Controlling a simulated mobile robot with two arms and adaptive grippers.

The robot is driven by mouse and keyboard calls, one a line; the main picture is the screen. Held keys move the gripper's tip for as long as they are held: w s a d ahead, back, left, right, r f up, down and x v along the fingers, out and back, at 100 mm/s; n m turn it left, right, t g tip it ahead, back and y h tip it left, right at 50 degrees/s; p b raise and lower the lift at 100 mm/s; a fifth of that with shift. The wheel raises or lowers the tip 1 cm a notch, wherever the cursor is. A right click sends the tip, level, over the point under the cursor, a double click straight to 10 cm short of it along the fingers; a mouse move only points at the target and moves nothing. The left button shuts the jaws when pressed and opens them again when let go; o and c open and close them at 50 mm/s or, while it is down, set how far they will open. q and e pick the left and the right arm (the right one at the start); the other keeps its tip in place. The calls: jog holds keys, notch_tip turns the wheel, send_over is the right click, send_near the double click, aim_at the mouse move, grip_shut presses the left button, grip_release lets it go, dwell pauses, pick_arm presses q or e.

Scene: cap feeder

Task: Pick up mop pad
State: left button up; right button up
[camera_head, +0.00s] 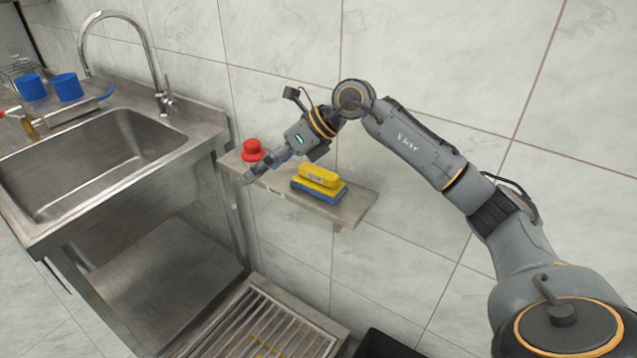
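A yellow and blue block (319,183), like a stacked pad or sponge, lies on a narrow metal wall shelf (345,211). It is the only thing that looks like a mop pad. My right arm reaches in from the right above the shelf. My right gripper (256,171) points left and down at the shelf's left end, beside a red knob-shaped object (252,150) and left of the block. It is apart from the block. Its fingers are too small to tell whether they are open or shut. My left gripper is not in view.
A steel sink (95,165) with a curved faucet (160,70) stands at the left, close to the shelf. Blue cups (66,87) stand on its far left side. A slatted metal rack (265,325) is below the shelf. The tiled wall is right behind the shelf.

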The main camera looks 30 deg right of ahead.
aim_at(322, 170)
jog(key=d+h, duration=0.2)
jog(key=d, duration=0.3)
jog(key=s+d+r+h, duration=0.1)
jog(key=d+h, duration=0.1)
jog(key=d, duration=0.3)
jog(key=s+d+r+m+g+h, duration=0.1)
jog(key=d+h, duration=0.1)
jog(key=d, duration=0.3)
jog(key=shift+s+d+r, duration=0.15)
jog(key=shift+d+r, duration=0.1)
jog(key=shift+d, duration=0.1)
jog(key=shift+d+f+h, duration=0.2)
jog(key=shift+f+h, duration=0.05)
jog(key=shift+h, duration=0.05)
jog(key=p+x, duration=0.1)
jog(key=x, duration=1.2)
jog(key=shift+s+a+f, duration=0.1)
jog(key=shift+a, duration=0.05)
jog(key=c, duration=1.3)
